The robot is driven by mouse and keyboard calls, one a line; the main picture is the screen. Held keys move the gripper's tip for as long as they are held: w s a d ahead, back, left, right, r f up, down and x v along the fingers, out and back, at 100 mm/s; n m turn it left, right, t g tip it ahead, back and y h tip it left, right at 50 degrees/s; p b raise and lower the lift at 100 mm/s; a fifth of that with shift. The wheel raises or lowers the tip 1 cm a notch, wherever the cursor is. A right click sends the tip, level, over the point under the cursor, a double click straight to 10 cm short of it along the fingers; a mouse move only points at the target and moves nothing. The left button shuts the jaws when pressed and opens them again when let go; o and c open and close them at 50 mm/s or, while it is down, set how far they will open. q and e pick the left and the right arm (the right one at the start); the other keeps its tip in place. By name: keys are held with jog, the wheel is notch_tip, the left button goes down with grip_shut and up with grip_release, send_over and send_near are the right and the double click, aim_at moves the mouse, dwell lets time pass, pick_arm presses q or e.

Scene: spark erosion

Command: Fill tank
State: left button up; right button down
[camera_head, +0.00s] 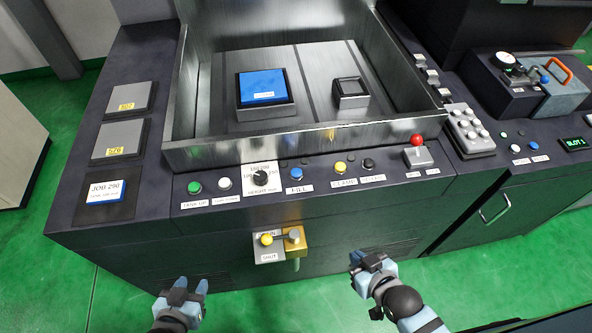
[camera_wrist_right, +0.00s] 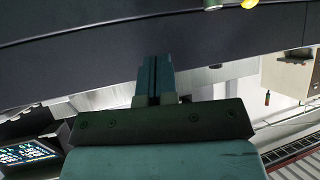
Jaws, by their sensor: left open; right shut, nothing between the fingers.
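The open metal tank (camera_head: 300,148) sits in the machine, with no liquid visible inside. A blue block (camera_head: 262,86) and a small dark square piece (camera_head: 349,88) are on its bed. On the front panel are the blue FILL button (camera_head: 296,174), the green TANK UP button (camera_head: 194,188) and the HEIGHT dial (camera_head: 261,177). Below hangs a drain valve (camera_head: 268,240) with a yellow knob and a SHUT label. My left gripper (camera_head: 189,284) is open, low before the machine. My right gripper (camera_head: 369,260) is shut and empty, below and right of the valve; its closed fingers (camera_wrist_right: 154,75) show in the wrist view.
A red-topped switch (camera_head: 416,149), a yellow button (camera_head: 340,168) and a grey keypad (camera_head: 468,130) are on the console. JOB 290 block (camera_head: 106,190) lies at left. A device with an orange handle (camera_head: 560,70) stands at right. Green floor is clear before the machine.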

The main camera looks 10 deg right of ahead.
dwell(0.4)
